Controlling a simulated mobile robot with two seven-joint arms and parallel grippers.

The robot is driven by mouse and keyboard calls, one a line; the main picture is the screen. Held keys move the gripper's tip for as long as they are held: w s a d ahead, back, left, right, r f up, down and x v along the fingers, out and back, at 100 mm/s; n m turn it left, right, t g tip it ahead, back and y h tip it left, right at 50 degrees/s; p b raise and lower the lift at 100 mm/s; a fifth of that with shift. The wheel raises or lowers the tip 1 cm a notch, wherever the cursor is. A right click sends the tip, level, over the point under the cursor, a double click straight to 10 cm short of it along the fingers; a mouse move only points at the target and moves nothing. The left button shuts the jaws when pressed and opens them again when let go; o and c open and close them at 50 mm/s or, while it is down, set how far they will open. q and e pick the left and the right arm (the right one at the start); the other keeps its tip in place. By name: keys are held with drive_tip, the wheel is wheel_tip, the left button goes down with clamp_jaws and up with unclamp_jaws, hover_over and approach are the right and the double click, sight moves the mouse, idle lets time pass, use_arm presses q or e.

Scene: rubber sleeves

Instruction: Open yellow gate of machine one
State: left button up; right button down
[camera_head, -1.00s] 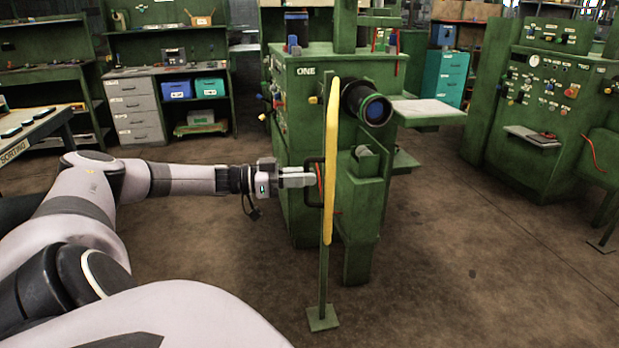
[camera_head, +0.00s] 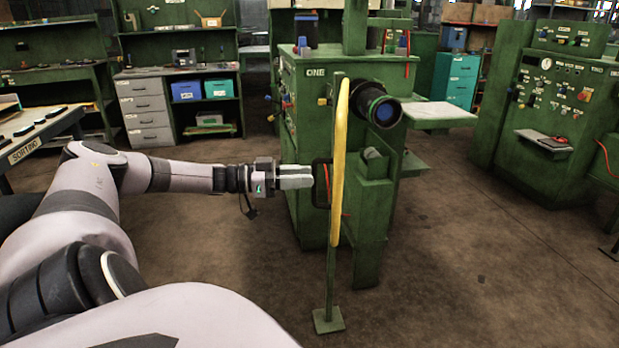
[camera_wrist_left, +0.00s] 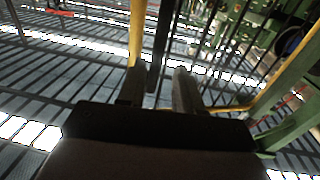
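Machine one (camera_head: 301,110) is a green machine marked "ONE" in the middle of the head view. Its yellow gate (camera_head: 341,160) shows nearly edge-on in front of it, beside a thin green post. A dark handle (camera_head: 320,184) sticks out on the gate's left side. My left gripper (camera_head: 312,178) points right, its fingertips at the handle's near edge. In the left wrist view its fingers (camera_wrist_left: 158,88) are parted, with the dark handle bar (camera_wrist_left: 160,45) just ahead of or at the gap; exact depth is unclear. The yellow gate frame (camera_wrist_left: 137,35) also shows there. My right gripper is out of view.
The green post's foot plate (camera_head: 328,320) stands on the floor below the gate. A black round-ended cylinder (camera_head: 382,108) juts from the machine right of the gate. A second green machine (camera_head: 545,110) stands at right. Floor (camera_head: 470,270) between them is clear.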

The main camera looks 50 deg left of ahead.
use_arm(q)
drive_tip(key=shift+v, duration=2.3)
